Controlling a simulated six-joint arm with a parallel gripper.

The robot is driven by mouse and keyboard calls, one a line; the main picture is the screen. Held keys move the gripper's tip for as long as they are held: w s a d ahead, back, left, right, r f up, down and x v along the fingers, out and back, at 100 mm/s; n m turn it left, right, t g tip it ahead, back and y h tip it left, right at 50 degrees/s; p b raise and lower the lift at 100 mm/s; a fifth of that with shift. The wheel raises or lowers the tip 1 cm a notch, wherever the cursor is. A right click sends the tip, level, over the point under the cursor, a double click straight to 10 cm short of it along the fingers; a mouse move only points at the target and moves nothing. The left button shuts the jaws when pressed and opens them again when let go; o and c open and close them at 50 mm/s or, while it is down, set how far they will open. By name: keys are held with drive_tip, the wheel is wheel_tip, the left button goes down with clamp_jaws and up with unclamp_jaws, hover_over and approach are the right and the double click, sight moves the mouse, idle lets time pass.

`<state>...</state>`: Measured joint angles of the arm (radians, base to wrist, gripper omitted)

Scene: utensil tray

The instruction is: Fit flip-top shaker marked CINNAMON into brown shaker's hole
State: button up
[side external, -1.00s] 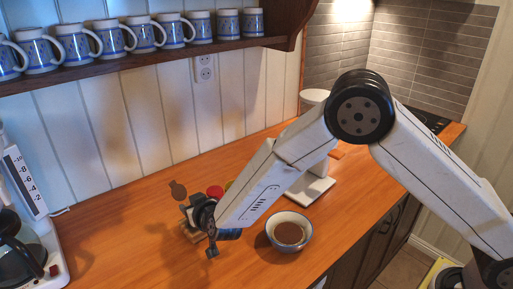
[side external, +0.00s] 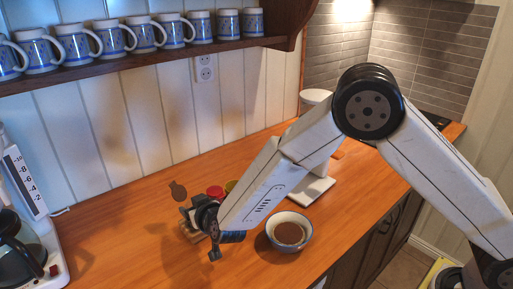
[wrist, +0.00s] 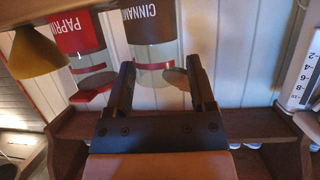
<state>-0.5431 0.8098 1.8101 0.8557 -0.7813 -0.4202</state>
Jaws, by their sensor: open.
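The cinnamon shaker (wrist: 148,25) shows in the wrist view, upside down in the picture, with a brown label reading CINNAM and a clear band. A brown disc (wrist: 178,78) beside that band looks like its lid. My gripper (wrist: 163,80) is open, its two fingers on either side of the shaker's clear end; contact cannot be told. The brown shaker's hole is not visible.
A red paprika shaker (wrist: 80,35) stands close beside the cinnamon one, with a yellow cone-shaped thing (wrist: 38,52) beyond. A bowl of brown contents (side external: 289,233) stands right of my gripper. A coffee maker (side external: 35,250) is far left. The counter's left middle is clear.

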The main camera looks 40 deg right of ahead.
drive_tip(key=v, duration=1)
drive_tip(key=shift+s, duration=0.2)
idle(0.3)
drive_tip(key=s+d+g, duration=0.5)
drive_tip(key=s+d, duration=0.3)
drive_tip(key=d, duration=0.3)
drive_tip(key=s+d+f+g+y, duration=0.1)
drive_tip(key=s+d+g, duration=0.4)
drive_tip(key=s+d, duration=0.3)
drive_tip(key=d, duration=0.3)
drive_tip(key=shift+s+d+n+g, duration=0.3)
drive_tip(key=shift+s+n+g, duration=0.05)
drive_tip(key=shift+n+g, duration=0.05)
drive_tip(key=shift+w, duration=0.1)
drive_tip(key=shift+c, duration=0.2)
